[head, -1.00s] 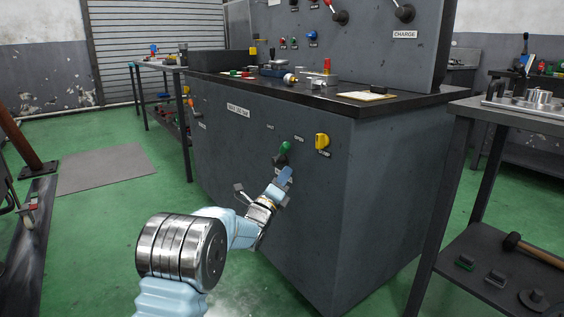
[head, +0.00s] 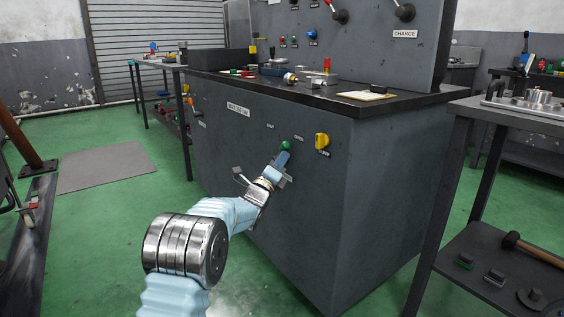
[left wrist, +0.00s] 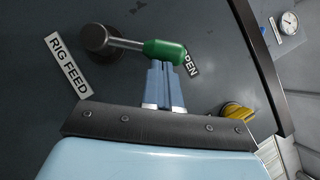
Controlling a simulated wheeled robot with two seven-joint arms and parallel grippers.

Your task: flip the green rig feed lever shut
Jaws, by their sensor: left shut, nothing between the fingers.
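The green rig feed lever (head: 286,146) is on the front of the dark grey cabinet, between the SHUT label (head: 270,126) and the OPEN label (head: 299,139). In the left wrist view its green grip (left wrist: 165,50) sticks out sideways from a round dark pivot (left wrist: 95,40) and lies by the partly hidden OPEN label (left wrist: 192,68). My left gripper (head: 283,160) is shut and empty. Its fingertips (left wrist: 164,66) are right at the green grip's side; I cannot tell whether they touch. My right gripper is out of view.
A yellow handle (head: 321,141) sits just right of the green lever, and also shows in the left wrist view (left wrist: 237,111). The cabinet's black top (head: 400,98) overhangs above. A metal side table (head: 510,118) stands at the right.

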